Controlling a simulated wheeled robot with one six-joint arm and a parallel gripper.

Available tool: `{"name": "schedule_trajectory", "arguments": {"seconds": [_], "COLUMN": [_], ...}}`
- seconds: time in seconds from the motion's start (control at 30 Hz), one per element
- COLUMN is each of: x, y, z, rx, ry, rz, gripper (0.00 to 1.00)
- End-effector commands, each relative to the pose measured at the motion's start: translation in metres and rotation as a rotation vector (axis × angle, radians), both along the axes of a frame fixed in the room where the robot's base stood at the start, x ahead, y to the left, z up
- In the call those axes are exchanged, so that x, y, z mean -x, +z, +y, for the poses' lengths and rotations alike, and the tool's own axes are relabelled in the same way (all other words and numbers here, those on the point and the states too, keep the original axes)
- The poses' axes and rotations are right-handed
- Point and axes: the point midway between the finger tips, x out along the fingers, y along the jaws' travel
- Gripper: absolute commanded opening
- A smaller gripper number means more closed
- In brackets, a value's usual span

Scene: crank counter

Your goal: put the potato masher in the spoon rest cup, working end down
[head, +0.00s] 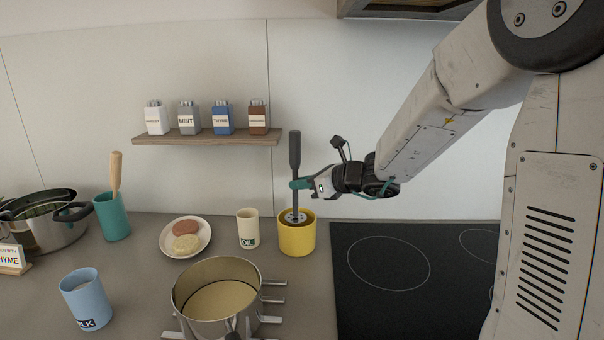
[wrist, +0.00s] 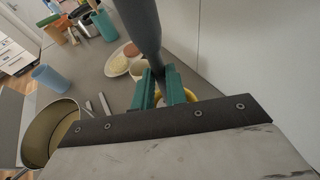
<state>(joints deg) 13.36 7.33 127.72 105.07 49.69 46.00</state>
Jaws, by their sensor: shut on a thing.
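The potato masher (head: 295,152) has a thick dark grey handle and a perforated metal disc at its lower end. It is upright, disc down. My gripper (head: 302,184) is shut on its shaft below the handle; the teal fingers (wrist: 158,88) and the handle (wrist: 140,25) show in the wrist view. The disc shows at the mouth of a yellow cup (head: 297,240), seemingly within its rim; how deep it sits I cannot tell. A teal cup (head: 112,217) at the left holds a wooden-handled utensil. No label shows which cup is the spoon rest.
An oil cup (head: 248,228) stands just left of the yellow cup, near a plate (head: 168,251) with two patties. A large pot (head: 184,309) is in front. The black cooktop (head: 400,300) lies right. A spice shelf (head: 205,140) hangs behind. A blue milk cup (head: 86,300) is front left.

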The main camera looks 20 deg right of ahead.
Motion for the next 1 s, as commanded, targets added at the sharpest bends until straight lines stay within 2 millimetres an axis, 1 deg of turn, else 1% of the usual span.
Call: {"name": "schedule_trajectory", "arguments": {"seconds": [0.4, 0.6, 0.8, 1.0], "x": [0.0, 0.0, 0.0, 0.0], "y": [-0.038, -0.052, -0.059, -0.06], "z": [0.0, 0.0, 0.0, 0.0], "rx": [-0.003, -0.001, 0.0, 0.0], "ry": [0.0, 0.0, 0.0, 0.0], "rz": [0.002, 0.001, -0.001, -0.001], "gripper": [0.0, 0.0, 0.0, 0.0]}}
